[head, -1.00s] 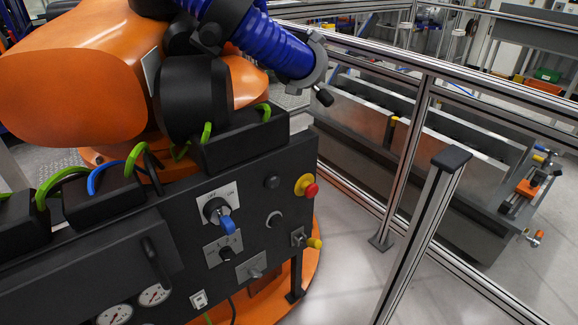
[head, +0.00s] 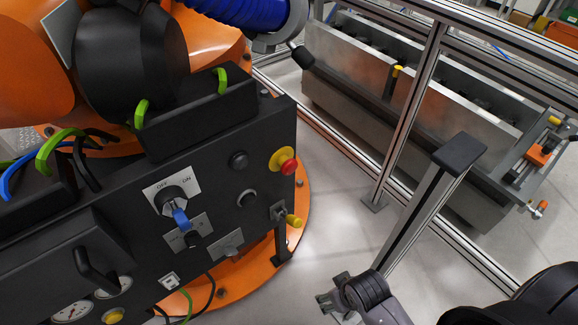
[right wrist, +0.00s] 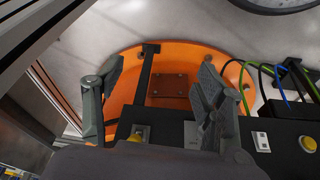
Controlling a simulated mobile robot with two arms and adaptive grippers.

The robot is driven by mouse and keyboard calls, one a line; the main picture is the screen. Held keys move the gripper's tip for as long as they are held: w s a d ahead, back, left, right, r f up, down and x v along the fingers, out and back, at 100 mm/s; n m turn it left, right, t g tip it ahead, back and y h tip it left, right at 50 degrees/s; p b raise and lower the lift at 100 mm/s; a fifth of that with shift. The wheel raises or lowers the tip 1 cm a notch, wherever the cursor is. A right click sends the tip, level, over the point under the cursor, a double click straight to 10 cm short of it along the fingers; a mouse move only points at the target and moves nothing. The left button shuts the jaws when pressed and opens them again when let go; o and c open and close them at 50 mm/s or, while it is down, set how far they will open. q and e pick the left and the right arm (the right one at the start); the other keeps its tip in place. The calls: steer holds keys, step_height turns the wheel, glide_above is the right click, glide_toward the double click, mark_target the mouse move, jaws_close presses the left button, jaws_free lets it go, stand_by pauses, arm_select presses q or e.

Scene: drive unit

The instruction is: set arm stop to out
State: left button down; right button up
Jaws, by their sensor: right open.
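The black control panel (head: 215,205) stands at the left in the head view. A red mushroom button on a yellow ring (head: 284,161) sits at its upper right; whether it is pushed in or out I cannot tell. Below it a yellow-tipped knob (head: 292,220) sticks out from a small plate. I cannot tell which is the arm stop. My right gripper (head: 334,294) is open and empty, low and to the right of the panel, apart from it. In the right wrist view its fingers (right wrist: 158,75) are spread, with the yellow-tipped knob (right wrist: 137,133) between their lines. My left gripper is out of view.
A blue-handled OFF/ON switch (head: 179,214) and a white socket (head: 169,282) are on the panel. A metal fence post with a black cap (head: 459,152) stands right of the panel. The orange base (head: 235,278) and loose cables lie below. Open floor lies between panel and fence.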

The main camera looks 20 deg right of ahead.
step_height(320, 180, up, 8)
steer(key=w+t, duration=0.2)
steer(key=n+t+y, duration=0.2)
steer(key=t+y, duration=0.4)
steer(key=t, duration=0.6)
glide_toward(292, 170)
steer(key=x, duration=1.1)
steer(key=shift+w+p, duration=0.15)
steer(key=shift+p, duration=0.2)
jaws_close()
